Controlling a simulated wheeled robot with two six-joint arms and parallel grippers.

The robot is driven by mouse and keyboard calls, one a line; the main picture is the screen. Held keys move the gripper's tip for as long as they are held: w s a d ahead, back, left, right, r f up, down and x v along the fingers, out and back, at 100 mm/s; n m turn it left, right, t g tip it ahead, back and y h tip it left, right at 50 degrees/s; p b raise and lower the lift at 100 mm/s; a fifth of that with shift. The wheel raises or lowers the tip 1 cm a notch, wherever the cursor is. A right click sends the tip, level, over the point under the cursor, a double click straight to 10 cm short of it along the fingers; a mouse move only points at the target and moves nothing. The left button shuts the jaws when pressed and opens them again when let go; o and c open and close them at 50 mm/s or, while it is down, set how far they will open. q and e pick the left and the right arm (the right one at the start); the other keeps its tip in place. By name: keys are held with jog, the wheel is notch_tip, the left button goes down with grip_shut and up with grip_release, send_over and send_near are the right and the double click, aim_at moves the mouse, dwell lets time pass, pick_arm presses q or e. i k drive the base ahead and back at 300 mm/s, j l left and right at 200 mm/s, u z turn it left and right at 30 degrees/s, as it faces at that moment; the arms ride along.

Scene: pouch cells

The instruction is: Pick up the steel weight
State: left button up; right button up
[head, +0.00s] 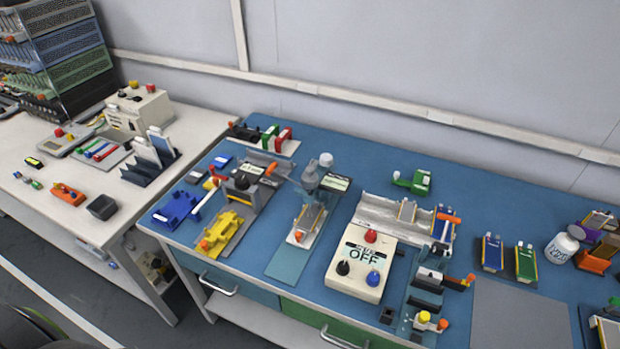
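A grey, metal-looking rounded piece (310,177), which may be the steel weight, stands on the blue bench top (345,140) left of the middle. It is too small to be sure what it is. A white-topped piece (326,160) is right behind it, and a dark block with a pale label (336,182) lies to its right. Neither of my grippers shows in the head view.
A white box with an OFF display (358,268) stands in front of a pale metal tray (375,212). A yellow fixture (226,232) and blue fixture (174,209) are at the left. The back of the bench is mostly clear.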

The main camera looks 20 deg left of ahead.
aim_at(309, 180)
jog(key=l, duration=0.65)
jog(key=k+l+u, duration=0.1)
jog(key=l, duration=1.15)
jog(key=k+l+u, duration=0.15)
jog(key=l, duration=0.5)
